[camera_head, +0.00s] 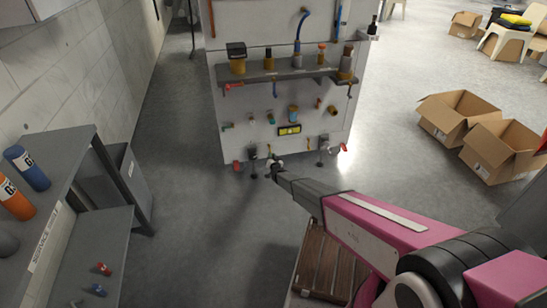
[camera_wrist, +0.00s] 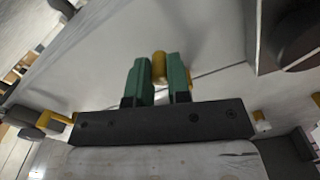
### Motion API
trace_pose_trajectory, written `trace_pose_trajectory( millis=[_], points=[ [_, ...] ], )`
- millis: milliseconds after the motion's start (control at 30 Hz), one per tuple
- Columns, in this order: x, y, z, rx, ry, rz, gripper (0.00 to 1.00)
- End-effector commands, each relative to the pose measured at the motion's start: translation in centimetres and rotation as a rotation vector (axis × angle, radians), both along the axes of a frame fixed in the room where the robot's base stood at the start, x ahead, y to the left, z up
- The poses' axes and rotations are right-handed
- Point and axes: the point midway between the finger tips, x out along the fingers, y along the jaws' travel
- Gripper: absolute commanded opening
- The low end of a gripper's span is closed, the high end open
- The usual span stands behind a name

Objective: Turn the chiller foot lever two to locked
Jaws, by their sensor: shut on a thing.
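The chiller (camera_head: 285,60) is a tall white cabinet with small fittings on its front, and its feet show along the bottom edge. My gripper (camera_head: 275,167) is at the chiller's lower front edge, near the left foot (camera_head: 253,160). In the wrist view my gripper (camera_wrist: 158,82) has two green fingers shut on a yellow foot lever (camera_wrist: 159,66), whose rounded end shows between them. The rest of this lever is mostly hidden by the fingers. I cannot read a number or a locked mark on it.
A grey shelf unit (camera_head: 65,185) with orange and blue bottles stands at the left by a wall. Open cardboard boxes (camera_head: 460,115) lie at the right. A slatted wooden thing (camera_head: 318,262) is below my arm. The floor left of the chiller is clear.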

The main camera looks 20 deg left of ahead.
Motion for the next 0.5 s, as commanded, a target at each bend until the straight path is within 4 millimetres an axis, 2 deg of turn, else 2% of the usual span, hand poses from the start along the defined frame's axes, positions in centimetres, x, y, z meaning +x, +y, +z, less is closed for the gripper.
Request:
trace_pose_trajectory(
  millis=[33, 500],
  points=[
    [0.65, 0.58, 0.01, 0.022, 0.011, 0.0, 0.0],
    [0.4, 1.16, -0.01, 0.121, 0.072, 0.0, 0.0]
  ],
)
